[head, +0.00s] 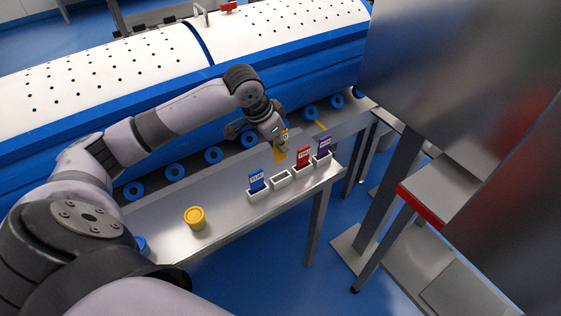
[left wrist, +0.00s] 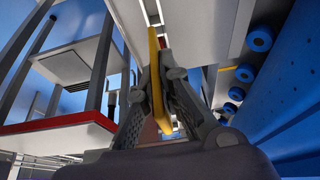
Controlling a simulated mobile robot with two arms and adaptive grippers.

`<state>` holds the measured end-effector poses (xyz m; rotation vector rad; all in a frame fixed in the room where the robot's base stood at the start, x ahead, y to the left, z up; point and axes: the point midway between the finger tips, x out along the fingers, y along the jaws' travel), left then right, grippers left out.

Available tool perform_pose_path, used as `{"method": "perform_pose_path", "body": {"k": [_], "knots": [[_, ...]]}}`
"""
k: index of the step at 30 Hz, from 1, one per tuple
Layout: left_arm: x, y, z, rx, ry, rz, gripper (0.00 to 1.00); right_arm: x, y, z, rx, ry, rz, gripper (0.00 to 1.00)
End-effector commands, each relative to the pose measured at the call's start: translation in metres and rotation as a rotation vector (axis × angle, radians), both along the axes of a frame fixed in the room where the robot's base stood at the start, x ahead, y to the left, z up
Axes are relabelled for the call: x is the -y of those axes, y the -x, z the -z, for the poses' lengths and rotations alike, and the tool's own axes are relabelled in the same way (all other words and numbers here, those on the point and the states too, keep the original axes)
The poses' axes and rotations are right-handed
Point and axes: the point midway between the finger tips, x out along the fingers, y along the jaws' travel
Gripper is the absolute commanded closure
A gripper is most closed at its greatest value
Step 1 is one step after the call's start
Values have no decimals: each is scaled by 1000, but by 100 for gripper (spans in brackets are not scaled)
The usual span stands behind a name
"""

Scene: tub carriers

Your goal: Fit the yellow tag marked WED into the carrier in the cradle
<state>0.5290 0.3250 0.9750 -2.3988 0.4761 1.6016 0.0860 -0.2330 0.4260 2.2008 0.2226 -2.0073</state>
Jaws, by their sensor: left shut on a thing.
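My left gripper (head: 279,138) is shut on the yellow tag (head: 280,155) and holds it upright, just behind the row of white tag holders. In the left wrist view the yellow tag (left wrist: 156,80) stands edge-on between the fingers of my left gripper (left wrist: 157,85). Its lettering is too small to read. One white holder (head: 281,178) in front of it is empty. I cannot make out the carrier or the cradle for sure. My right gripper is not in view.
A blue tag (head: 257,180), a red tag (head: 303,156) and a purple tag (head: 323,147) stand in holders on the steel bench. A yellow round tub (head: 195,217) stands near its front edge. Blue rollers (head: 214,155) line the machine behind. A steel cabinet (head: 450,70) stands right.

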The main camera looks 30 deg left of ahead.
Motion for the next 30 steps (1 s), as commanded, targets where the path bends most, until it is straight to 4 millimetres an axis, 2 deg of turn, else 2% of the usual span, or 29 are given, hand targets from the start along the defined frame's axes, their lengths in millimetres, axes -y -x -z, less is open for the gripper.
{"method": "perform_pose_path", "body": {"k": [1, 6, 12, 18, 23, 26, 30], "knots": [[0, -1, -17, 7, 0, 1, 100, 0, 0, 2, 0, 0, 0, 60], [1, -1, -60, 6, 2, 1, 100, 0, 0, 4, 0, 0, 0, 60], [1, -1, -90, 3, 1, 0, 100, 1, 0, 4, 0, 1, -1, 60], [1, 0, -100, -1, 2, 0, 100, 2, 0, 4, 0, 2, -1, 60], [9, 3, -97, -2, 0, -15, 100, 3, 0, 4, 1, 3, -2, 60], [27, 9, -91, 0, 1, -53, 100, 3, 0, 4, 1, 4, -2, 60], [63, 25, -81, 2, 1, -145, 100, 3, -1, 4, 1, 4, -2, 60]]}}
